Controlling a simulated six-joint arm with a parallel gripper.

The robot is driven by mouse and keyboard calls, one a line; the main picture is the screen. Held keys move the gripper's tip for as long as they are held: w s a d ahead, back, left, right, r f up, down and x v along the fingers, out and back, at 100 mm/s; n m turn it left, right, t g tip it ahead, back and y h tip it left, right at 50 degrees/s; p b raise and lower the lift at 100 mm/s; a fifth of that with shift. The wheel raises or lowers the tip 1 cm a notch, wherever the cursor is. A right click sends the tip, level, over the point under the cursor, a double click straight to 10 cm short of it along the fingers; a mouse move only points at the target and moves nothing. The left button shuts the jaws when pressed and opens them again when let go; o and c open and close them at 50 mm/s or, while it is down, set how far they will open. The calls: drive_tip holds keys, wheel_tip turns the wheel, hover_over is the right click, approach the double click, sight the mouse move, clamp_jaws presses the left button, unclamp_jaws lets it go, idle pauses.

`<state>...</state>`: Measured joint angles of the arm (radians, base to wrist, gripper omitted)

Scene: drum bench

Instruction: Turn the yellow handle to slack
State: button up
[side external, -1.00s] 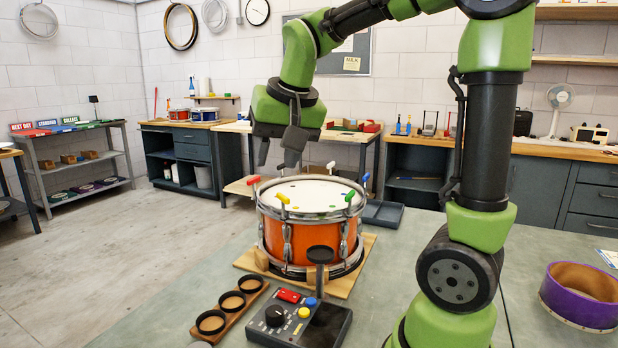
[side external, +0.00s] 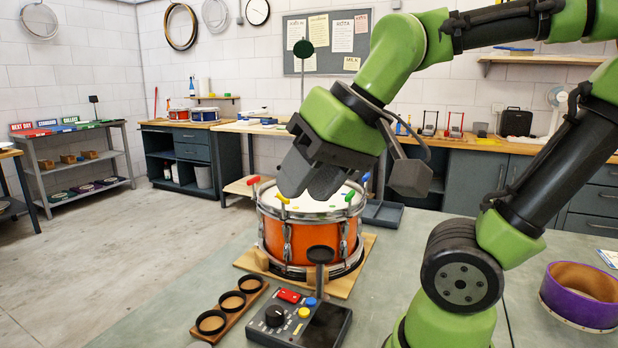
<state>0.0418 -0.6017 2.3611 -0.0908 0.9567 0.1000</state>
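The yellow handle (side external: 282,198) stands on a thin stem at the near-left rim of the orange drum (side external: 333,240). The drum has a white head and metal rims. My gripper (side external: 305,190) is tilted down over the drum's head. Its dark fingers are just above and right of the yellow handle in the picture. I cannot tell whether they touch it. The two fingers overlap from this side, so the gap between them is hidden. The red handle (side external: 253,180) is at the left rim, the green one (side external: 349,195) at the right, and the blue one (side external: 364,177) behind it.
The drum rests on a wooden board (side external: 352,287). In front are a control box (side external: 325,325) with a knob and coloured buttons, and a wooden holder (side external: 229,315) with three round cups. A purple drum shell (side external: 565,300) lies at right.

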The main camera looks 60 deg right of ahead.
drive_tip(key=o, duration=0.8)
drive_tip(key=w+m, duration=0.1)
drive_tip(key=w+d+r+m, duration=0.1)
drive_tip(key=w, duration=0.1)
drive_tip(key=w+d+r+g, duration=0.1)
drive_tip(key=shift+w+d+r+m+h, duration=0.15)
drive_tip(key=shift+d+r+m+h, duration=0.1)
drive_tip(key=shift+m+h, duration=0.15)
drive_tip(key=m+g, duration=0.5)
drive_tip(key=m, duration=1.1)
hover_over(283, 203)
wheel_tip(283, 203, down, 5)
drive_tip(key=shift+w+d+f+m, duration=0.3)
drive_tip(key=shift+d+f+m, duration=0.1)
drive_tip(key=shift+d, duration=0.2)
wheel_tip(283, 203, down, 10)
drive_tip(key=shift+r, duration=0.2)
